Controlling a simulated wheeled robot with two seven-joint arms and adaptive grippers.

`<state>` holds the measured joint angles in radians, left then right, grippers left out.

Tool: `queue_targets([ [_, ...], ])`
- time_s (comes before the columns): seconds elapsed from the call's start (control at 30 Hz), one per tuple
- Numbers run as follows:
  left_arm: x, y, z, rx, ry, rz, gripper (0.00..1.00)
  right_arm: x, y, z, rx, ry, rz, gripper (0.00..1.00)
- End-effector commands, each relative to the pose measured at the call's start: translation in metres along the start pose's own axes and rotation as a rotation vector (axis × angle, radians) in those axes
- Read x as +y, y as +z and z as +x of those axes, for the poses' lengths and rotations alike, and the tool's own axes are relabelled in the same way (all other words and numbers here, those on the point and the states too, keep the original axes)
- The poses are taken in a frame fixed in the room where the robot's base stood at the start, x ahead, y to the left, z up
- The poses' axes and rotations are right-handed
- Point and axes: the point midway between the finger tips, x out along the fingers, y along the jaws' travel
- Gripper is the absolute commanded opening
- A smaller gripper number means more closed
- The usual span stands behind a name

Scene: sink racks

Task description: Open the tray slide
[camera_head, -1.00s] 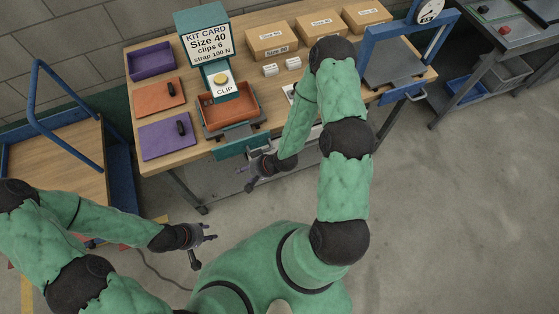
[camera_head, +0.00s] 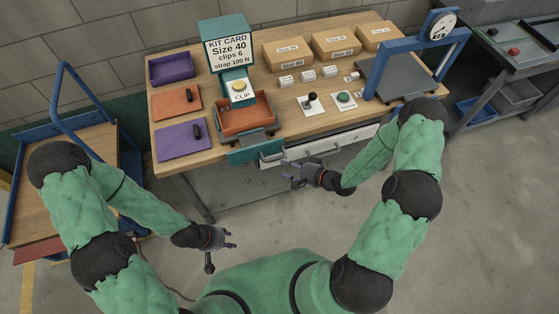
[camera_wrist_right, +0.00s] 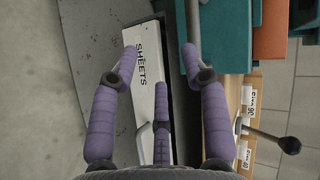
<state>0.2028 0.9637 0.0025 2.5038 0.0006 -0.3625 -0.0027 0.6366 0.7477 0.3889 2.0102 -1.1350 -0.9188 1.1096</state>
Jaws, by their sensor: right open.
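An orange tray (camera_head: 246,114) sits in the teal press-like fixture (camera_head: 237,85) on the bench. A teal block (camera_head: 256,151) juts from the bench edge below it. A long white drawer front (camera_head: 345,140) lies under the bench edge to its right. It also shows in the right wrist view, marked SHEETS (camera_wrist_right: 146,85). My right gripper (camera_head: 288,173) is open and empty in front of the drawer's left end; its fingers (camera_wrist_right: 160,52) spread over the front, and I cannot tell if they touch. My left gripper (camera_head: 230,239) hangs low, away from the bench; its opening is unclear.
Purple and orange panels lie at left, cardboard boxes (camera_head: 287,55) behind. A blue frame with a dial (camera_head: 440,25) stands right. The floor in front is clear.

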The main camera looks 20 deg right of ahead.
Motion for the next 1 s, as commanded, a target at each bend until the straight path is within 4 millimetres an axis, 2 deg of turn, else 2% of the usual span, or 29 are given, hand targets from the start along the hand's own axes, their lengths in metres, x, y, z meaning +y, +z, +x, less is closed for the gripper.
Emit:
queue_targets([
  [0.33,-0.004,-0.001,0.011,0.0,0.0,0.0,0.4,-0.002,-0.018,-0.025,-0.042,-0.182,0.113,0.46],
  [0.5,-0.006,-0.001,0.016,0.0,0.0,0.0,0.4,-0.001,-0.018,-0.045,-0.109,-0.271,0.185,0.46],
  [0.63,-0.006,-0.001,0.017,0.0,0.0,0.0,0.4,-0.001,-0.016,-0.052,-0.141,-0.298,0.213,0.46],
  [0.77,-0.007,-0.001,0.019,0.0,0.0,0.0,0.4,-0.003,-0.014,-0.047,-0.15,-0.303,0.217,0.46],
  [1.0,-0.01,-0.001,0.027,0.0,0.0,0.0,0.4,-0.014,-0.009,-0.011,-0.152,-0.303,0.215,0.46],
])
